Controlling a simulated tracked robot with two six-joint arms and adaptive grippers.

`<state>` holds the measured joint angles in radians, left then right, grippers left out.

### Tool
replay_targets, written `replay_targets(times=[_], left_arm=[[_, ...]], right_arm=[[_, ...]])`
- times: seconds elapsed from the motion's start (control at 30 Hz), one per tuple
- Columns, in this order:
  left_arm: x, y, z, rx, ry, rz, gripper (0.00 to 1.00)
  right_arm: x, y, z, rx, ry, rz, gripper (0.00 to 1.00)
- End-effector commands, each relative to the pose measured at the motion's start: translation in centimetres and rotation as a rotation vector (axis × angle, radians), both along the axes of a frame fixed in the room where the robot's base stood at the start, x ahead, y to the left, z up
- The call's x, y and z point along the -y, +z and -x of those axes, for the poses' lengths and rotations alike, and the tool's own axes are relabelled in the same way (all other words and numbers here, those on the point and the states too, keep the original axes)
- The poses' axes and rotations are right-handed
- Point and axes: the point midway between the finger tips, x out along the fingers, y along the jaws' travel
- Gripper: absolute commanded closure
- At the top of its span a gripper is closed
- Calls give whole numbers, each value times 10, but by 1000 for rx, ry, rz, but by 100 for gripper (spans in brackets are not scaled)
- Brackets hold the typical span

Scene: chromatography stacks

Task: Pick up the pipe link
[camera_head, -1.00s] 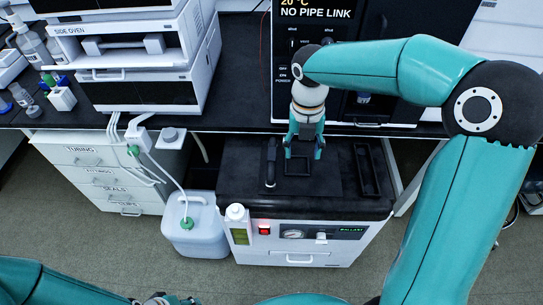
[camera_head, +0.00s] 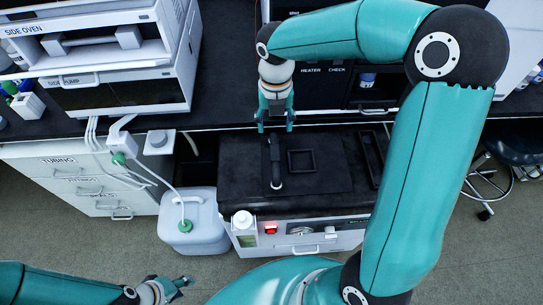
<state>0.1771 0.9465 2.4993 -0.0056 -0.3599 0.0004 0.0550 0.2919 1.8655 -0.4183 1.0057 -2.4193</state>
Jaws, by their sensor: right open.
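What looks like the pipe link (camera_head: 275,160), a slim dark piece with a pale rounded near end, lies on the black top of the low unit (camera_head: 232,185). A square dark frame (camera_head: 302,162) is just right of it. My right gripper (camera_head: 276,126) points down with its two teal fingers apart, empty, near the far end of the link. I cannot tell its exact height above it. My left gripper (camera_head: 176,288) is low in the view, far from the link; whether its fingers are open is unclear.
A long dark tray (camera_head: 371,160) lies at the right of the unit's top. A white canister (camera_head: 193,232) with a tube is on the floor. The side oven (camera_head: 80,40) and a black heater cabinet (camera_head: 325,88) stand behind.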

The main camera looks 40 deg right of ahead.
Motion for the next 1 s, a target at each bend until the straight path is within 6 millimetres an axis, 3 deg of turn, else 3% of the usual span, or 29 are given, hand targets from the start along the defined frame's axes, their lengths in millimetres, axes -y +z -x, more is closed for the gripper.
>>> replay_targets(times=[0.1,0.3,0.57,0.83,1.0], left_arm=[[0,-3,0,0,-1,0,60],[0,-6,0,0,-1,0,60],[0,-6,0,0,-1,0,60],[0,-8,0,1,-1,0,60],[0,-9,0,0,-1,0,60]], right_arm=[[4,-30,4,-7,-9,-1,42],[5,-65,4,-3,-15,-1,42],[5,-82,5,-1,-16,0,42],[-1,-118,5,-4,-17,-1,42],[-1,-130,5,0,-18,-1,42]])
